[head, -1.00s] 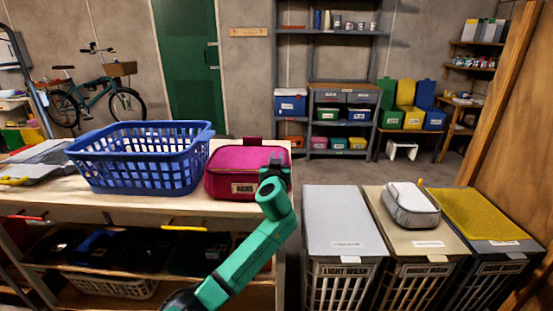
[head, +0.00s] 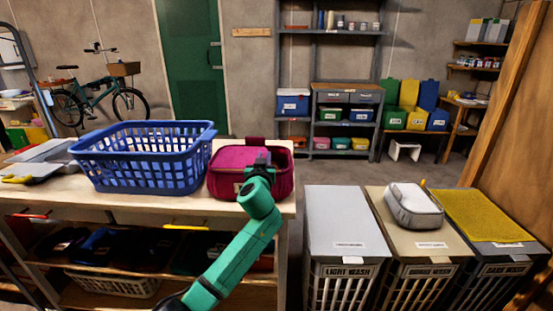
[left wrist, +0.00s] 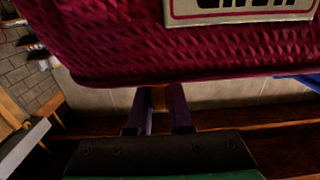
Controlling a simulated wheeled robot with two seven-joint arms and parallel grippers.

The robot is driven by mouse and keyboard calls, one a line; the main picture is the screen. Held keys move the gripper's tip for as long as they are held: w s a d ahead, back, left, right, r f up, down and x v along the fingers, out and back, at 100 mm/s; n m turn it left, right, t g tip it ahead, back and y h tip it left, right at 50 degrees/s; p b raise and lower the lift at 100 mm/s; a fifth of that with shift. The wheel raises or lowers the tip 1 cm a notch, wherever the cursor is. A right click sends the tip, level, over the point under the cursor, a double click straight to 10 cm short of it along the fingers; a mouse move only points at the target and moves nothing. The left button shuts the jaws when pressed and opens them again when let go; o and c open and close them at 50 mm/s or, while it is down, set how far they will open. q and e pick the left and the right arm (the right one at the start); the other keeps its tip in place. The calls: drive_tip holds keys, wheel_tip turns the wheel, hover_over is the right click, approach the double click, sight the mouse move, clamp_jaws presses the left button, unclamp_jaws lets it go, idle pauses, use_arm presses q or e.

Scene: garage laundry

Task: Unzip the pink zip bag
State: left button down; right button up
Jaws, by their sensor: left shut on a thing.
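The pink zip bag (head: 228,184) stands on the wooden bench top, just right of the blue basket. My left gripper (head: 258,162) is at the bag's front upper edge, right of the middle, and hides part of the front and label. In the left wrist view the bag's quilted side (left wrist: 200,50) with its label (left wrist: 240,9) fills the top. There the fingers of my left gripper (left wrist: 160,98) are close together at the bag's edge. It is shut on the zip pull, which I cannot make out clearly. The bag's top looks darker and sunken at the right. My right gripper is not in view.
A blue laundry basket (head: 140,165) stands close on the bag's left. The bench's right edge (head: 292,190) is just right of the bag. Lidded hampers (head: 340,220) stand further right, one carrying a grey zip case (head: 413,207). A lower shelf holds dark bins.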

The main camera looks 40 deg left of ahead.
sight(218, 166)
use_arm(q)
drive_tip(key=s+a+p, duration=0.1)
drive_tip(key=s+a, duration=0.2)
drive_tip(key=a, duration=0.1)
drive_tip(key=s+a+p, duration=0.1)
drive_tip(key=s+a, duration=0.2)
drive_tip(key=a, duration=0.1)
drive_tip(key=s+a, duration=0.3)
drive_tip(key=shift+a+p, duration=0.4)
drive_tip(key=c, duration=0.8)
unclamp_jaws()
drive_tip(key=shift+s+d+f, duration=0.1)
drive_tip(key=shift+s+d, duration=0.1)
drive_tip(key=v, duration=1.4)
drive_tip(key=shift+b, duration=0.45)
